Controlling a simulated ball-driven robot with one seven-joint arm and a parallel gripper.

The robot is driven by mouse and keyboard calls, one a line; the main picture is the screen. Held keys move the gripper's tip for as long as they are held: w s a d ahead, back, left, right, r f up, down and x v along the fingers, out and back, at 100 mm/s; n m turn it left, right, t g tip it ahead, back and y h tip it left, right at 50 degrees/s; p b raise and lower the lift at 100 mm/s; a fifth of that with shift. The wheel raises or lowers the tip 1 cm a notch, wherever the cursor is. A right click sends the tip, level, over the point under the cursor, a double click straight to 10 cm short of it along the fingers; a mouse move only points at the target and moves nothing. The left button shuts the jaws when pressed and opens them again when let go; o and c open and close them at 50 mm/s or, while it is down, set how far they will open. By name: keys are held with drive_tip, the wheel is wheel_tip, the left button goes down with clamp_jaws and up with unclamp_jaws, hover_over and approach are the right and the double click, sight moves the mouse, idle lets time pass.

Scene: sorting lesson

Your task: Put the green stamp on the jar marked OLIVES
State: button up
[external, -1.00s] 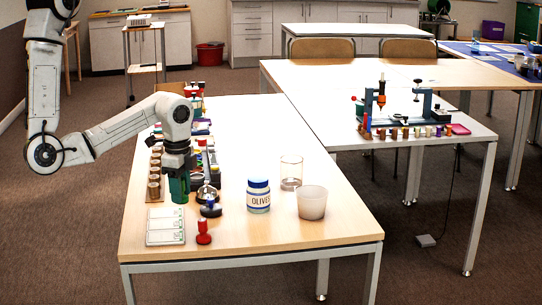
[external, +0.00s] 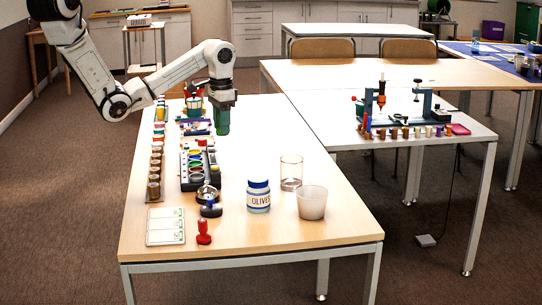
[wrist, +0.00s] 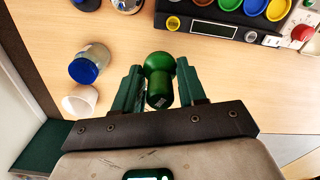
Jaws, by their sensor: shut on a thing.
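My gripper (external: 222,124) is in the air above the table, behind the jar and to its left in the external view. In the wrist view my gripper (wrist: 159,92) is shut on the green stamp (wrist: 159,66), whose rounded end shows between the green fingers. In the external view the stamp cannot be told from the green fingers. The jar marked OLIVES (external: 258,201) stands upright on the table, with a blue lid and a pale label. It also shows in the wrist view (wrist: 94,57), left of my gripper and apart from it.
A clear glass (external: 291,171) and a frosted cup (external: 312,204) stand right of the jar. A tray of colour pads (external: 188,184) stands behind.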

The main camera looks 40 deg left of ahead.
drive_tip(key=s+d+r+m, duration=0.4)
drive_tip(key=s+d+m, duration=0.1)
drive_tip(key=d, duration=0.3)
drive_tip(key=s+d+r+m, duration=0.1)
drive_tip(key=s+d+m, duration=0.2)
drive_tip(key=s+m, duration=0.65)
drive_tip(key=n+b, duration=0.2)
drive_tip(key=b, duration=0.4)
hover_over(258, 178)
drive_tip(key=f, duration=0.9)
drive_tip(key=shift+s+a, duration=0.1)
drive_tip(key=shift+s, duration=0.25)
drive_tip(key=shift+w+f+p, duration=0.15)
drive_tip(key=shift+f+p, duration=0.1)
drive_tip(key=shift+f, duration=0.75)
drive_tip(key=shift+w+f+p, duration=0.15)
drive_tip(key=shift+f+p, duration=0.1)
drive_tip(key=shift+f, duration=0.7)
drive_tip(key=o, duration=1)
drive_tip(key=shift+f, duration=0.1)
drive_tip(key=shift+o, duration=0.2)
